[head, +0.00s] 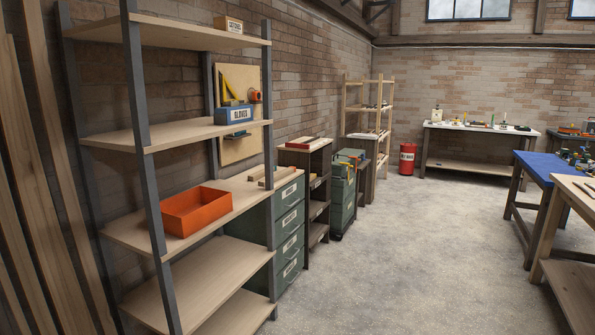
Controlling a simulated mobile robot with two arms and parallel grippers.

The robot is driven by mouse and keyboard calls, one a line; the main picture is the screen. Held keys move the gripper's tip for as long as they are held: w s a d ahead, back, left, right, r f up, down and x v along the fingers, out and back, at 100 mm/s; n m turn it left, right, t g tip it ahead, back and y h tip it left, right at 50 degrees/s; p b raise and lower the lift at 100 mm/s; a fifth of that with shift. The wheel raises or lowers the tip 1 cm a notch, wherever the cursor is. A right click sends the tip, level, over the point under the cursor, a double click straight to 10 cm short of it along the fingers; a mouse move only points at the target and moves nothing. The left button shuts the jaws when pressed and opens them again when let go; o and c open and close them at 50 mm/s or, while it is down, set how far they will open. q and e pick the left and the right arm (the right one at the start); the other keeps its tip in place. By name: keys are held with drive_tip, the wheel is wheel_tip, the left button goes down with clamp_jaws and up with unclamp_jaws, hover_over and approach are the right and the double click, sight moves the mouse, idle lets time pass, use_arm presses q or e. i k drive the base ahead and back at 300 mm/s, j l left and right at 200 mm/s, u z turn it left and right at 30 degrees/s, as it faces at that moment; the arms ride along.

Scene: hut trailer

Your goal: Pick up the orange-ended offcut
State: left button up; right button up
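A few pale wooden pieces (277,178) lie on top of the green drawer cabinet (291,222), to the left of centre in the head view. They are small, and I cannot tell whether any of them has an orange end. No piece stands out clearly as the orange-ended offcut. Neither of my grippers is in view.
A shelf rack stands at the left, with an orange open box (197,210) on its middle board and a blue-grey labelled box (234,114) higher up. A blue-topped table (540,167) and a wooden bench (578,190) stand at right. The concrete floor (420,255) between is clear.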

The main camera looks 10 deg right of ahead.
sight(278, 176)
drive_tip(key=i+l+z, duration=0.15)
drive_tip(key=i, duration=1.15)
drive_tip(key=i+l+z, duration=0.15)
drive_tip(key=i, duration=1.2)
drive_tip(key=l, duration=0.1)
